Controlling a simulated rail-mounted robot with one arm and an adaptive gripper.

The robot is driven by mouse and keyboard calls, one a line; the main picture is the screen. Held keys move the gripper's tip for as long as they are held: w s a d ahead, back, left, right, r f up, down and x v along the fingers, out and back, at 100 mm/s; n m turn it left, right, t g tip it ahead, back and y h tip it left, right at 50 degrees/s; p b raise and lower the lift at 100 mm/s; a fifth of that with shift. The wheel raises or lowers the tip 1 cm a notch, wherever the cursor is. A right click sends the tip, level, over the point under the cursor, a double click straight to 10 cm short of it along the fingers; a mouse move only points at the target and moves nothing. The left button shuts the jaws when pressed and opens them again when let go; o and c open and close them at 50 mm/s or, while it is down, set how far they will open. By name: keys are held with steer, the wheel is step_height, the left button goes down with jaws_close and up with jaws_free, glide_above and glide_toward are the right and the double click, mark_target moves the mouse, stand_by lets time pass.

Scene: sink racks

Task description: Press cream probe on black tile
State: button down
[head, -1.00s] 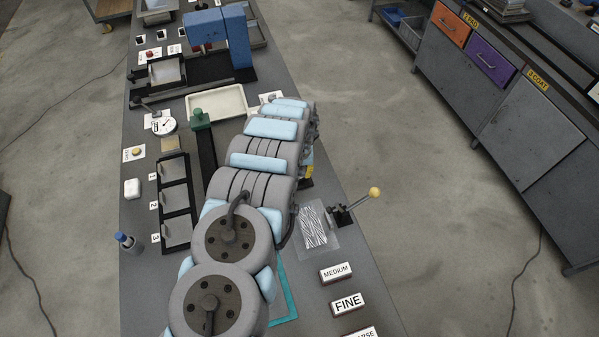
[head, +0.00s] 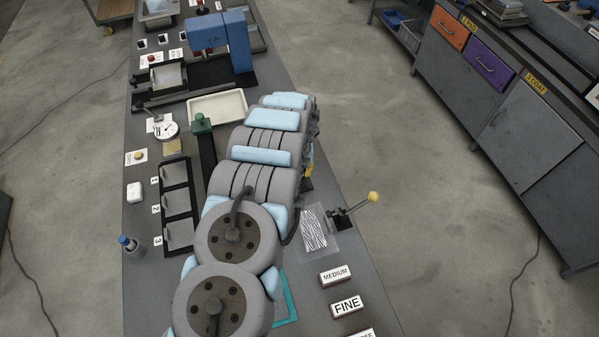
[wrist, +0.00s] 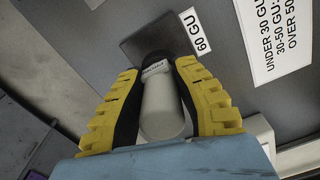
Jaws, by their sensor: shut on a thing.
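My gripper (wrist: 157,70) has yellow ribbed fingers and is shut on the cream probe (wrist: 163,110), a pale cylinder with a dark collar at its far end. The black tile (wrist: 135,45) lies flat on the grey bench beside a "60 GU" label (wrist: 195,30). The probe's far end overlaps the tile's lower edge in the wrist view. I cannot tell whether it touches the tile. In the head view my arm hides the probe and the tile; only a bit of yellow finger (head: 309,163) shows at its right side.
A printed card with GU ranges (wrist: 275,40) lies right of the label. On the bench stand a cream tray (head: 243,108), a green-topped post (head: 202,123), a black three-slot rack (head: 178,205) and a lever with a yellow knob (head: 373,197). Open floor lies to the right.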

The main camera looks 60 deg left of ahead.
steer(key=shift+r+p, duration=0.55)
steer(key=shift+r, duration=1.15)
steer(key=shift+w, duration=0.1)
